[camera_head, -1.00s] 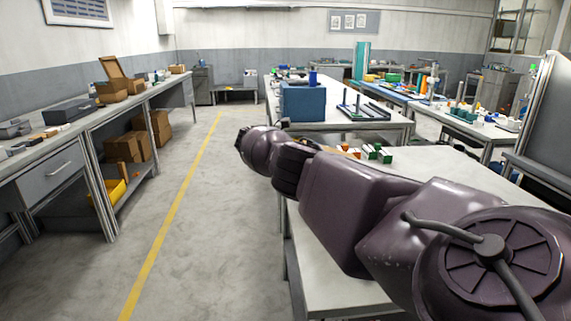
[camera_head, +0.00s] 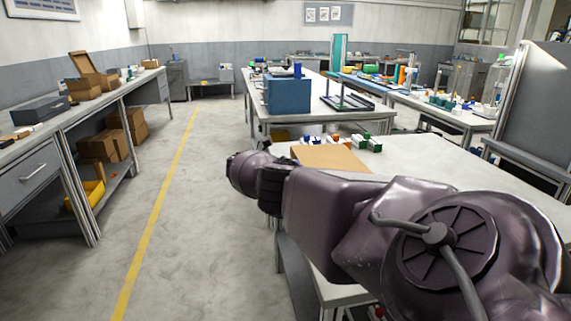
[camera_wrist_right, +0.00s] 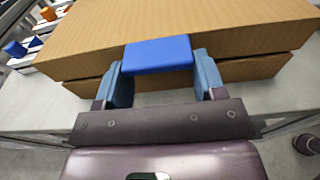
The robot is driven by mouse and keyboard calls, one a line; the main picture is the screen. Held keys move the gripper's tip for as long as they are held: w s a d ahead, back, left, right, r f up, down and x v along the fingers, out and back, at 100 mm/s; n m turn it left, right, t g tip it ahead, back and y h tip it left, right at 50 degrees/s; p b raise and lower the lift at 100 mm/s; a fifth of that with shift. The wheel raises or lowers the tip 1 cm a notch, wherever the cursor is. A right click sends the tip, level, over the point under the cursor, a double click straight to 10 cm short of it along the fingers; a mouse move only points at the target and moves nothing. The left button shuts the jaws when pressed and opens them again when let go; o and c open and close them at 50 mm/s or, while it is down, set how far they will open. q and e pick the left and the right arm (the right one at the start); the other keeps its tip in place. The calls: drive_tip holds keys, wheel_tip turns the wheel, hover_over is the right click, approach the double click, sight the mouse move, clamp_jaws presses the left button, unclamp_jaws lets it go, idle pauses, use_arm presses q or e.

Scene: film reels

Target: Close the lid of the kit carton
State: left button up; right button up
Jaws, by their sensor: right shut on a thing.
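The brown kit carton stands on the pale table in front of me. Its lid (camera_head: 331,157) shows as a flat brown top behind my right arm in the head view. In the right wrist view the lid (camera_wrist_right: 225,28) lies over the carton body (camera_wrist_right: 245,68), with a dark seam between them. A blue tab (camera_wrist_right: 158,53) sits on the lid's near edge. My right gripper (camera_wrist_right: 158,65) is shut on this tab, one finger at each side. In the head view my right arm hides the gripper and most of the carton. My left gripper is not in view.
Small orange, green and blue-white items (camera_head: 345,141) stand behind the carton. The pale table (camera_head: 440,165) is clear to its right. A blue bin (camera_head: 288,95) is on a farther table. A bench (camera_head: 60,125) with other cartons stands left, across a clear floor aisle.

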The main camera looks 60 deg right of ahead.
drive_tip(key=shift+s+d+f, duration=0.15)
drive_tip(key=shift+s+f, duration=0.05)
drive_tip(key=shift+f, duration=0.45)
use_arm(q)
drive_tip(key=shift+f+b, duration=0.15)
drive_tip(key=shift+b, duration=0.2)
use_arm(e)
drive_tip(key=shift+f+g+h, duration=0.2)
drive_tip(key=shift+g+h, duration=0.1)
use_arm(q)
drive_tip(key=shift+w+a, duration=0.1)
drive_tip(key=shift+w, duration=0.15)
use_arm(e)
drive_tip(key=shift+f, duration=0.25)
drive_tip(key=o, duration=1.3)
drive_tip(key=shift+f, duration=0.1)
drive_tip(key=shift+r, duration=0.3)
drive_tip(key=shift+w+a+f, duration=0.1)
drive_tip(key=shift+w+a, duration=0.35)
drive_tip(key=shift+w, duration=0.15)
use_arm(q)
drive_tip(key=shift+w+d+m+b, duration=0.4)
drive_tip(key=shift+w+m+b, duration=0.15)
drive_tip(key=shift+b, duration=0.7)
use_arm(e)
drive_tip(key=v, duration=0.9)
drive_tip(key=shift+w+a, duration=0.15)
drive_tip(key=shift+a, duration=0.1)
